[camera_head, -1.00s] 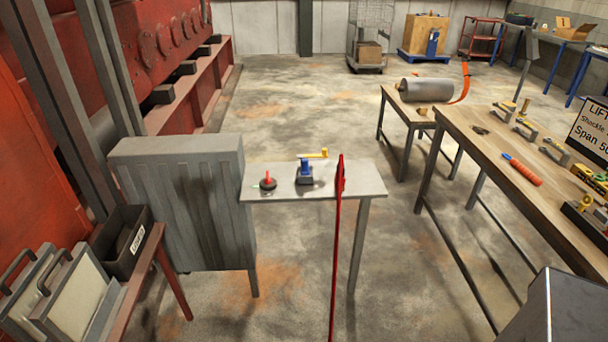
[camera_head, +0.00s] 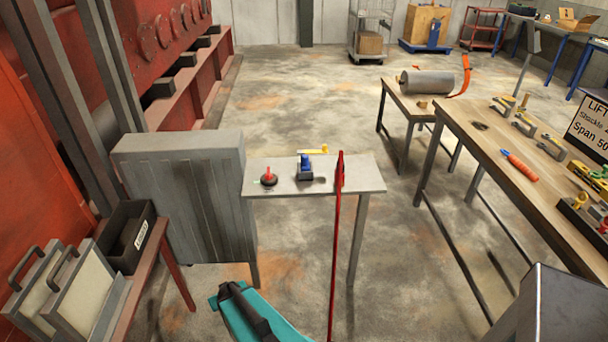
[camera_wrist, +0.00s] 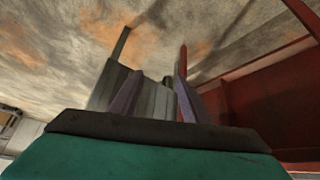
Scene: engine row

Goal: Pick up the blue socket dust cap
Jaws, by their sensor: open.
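A blue cap (camera_head: 305,162) sits on a small dark socket block (camera_head: 305,175) near the middle of the small grey table (camera_head: 350,178) in the head view. My gripper (camera_wrist: 160,74) is open and empty in the wrist view, its two fingers pointing away from the camera. In the head view, a teal and black part of my arm (camera_head: 252,318) shows at the bottom, below and in front of the table. The gripper is well apart from the cap. The cap cannot be made out in the wrist view.
A red-knobbed piece (camera_head: 269,177) sits left of the socket, and a yellow lever (camera_head: 313,152) lies behind it. A thin red post (camera_head: 336,240) rises before the table. A grey cabinet (camera_head: 185,195) stands at left, a wooden workbench (camera_head: 505,175) at right.

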